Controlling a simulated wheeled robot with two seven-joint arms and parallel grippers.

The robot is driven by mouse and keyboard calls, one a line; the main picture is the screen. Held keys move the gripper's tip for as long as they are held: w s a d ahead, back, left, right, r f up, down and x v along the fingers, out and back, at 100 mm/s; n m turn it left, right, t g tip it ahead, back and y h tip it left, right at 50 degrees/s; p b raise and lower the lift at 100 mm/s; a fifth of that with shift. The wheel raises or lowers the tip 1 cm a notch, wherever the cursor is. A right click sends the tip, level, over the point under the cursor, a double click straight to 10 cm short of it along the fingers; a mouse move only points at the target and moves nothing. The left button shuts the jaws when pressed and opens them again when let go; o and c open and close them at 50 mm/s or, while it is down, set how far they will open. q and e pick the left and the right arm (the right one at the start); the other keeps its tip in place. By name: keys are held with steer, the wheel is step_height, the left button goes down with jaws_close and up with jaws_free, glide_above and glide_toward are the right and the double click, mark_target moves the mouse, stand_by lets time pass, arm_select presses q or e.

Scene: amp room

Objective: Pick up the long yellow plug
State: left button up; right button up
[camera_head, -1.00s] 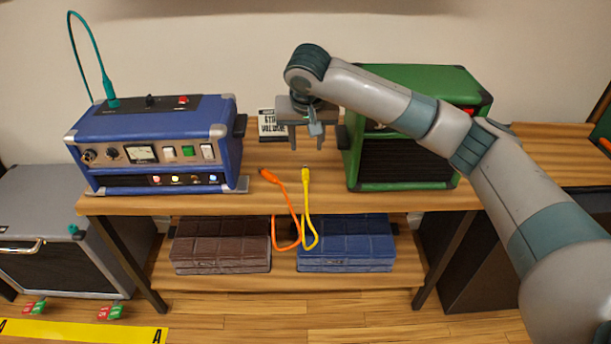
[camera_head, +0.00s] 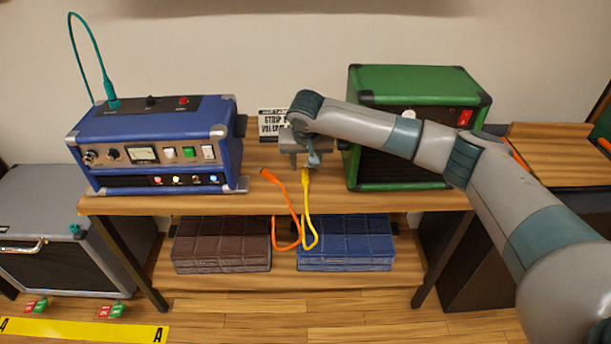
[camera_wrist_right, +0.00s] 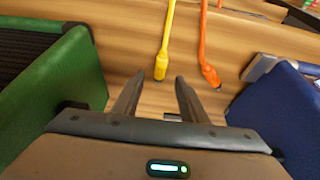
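The long yellow plug (camera_head: 306,181) lies on the wooden shelf top, and its yellow cable hangs in a loop over the front edge. In the right wrist view the yellow plug (camera_wrist_right: 161,66) lies just beyond the fingertips, roughly in line with the gap between them. My right gripper (camera_wrist_right: 156,80) is open and empty, with its fingers apart. In the head view my right gripper (camera_head: 303,162) is close above and behind the yellow plug, and its fingers are partly hidden. My left gripper is not in view.
An orange plug (camera_head: 270,176) with its cable lies left of the yellow one; it also shows in the right wrist view (camera_wrist_right: 211,76). A blue amp (camera_head: 160,150) stands left and a green amp (camera_head: 415,85) right. Brown (camera_head: 221,245) and blue cases (camera_head: 345,245) rest on the lower shelf.

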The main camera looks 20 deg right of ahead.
mark_target(306, 174)
steer(key=shift+p+x, duration=0.4)
steer(key=shift+x, duration=2.2)
jaws_close()
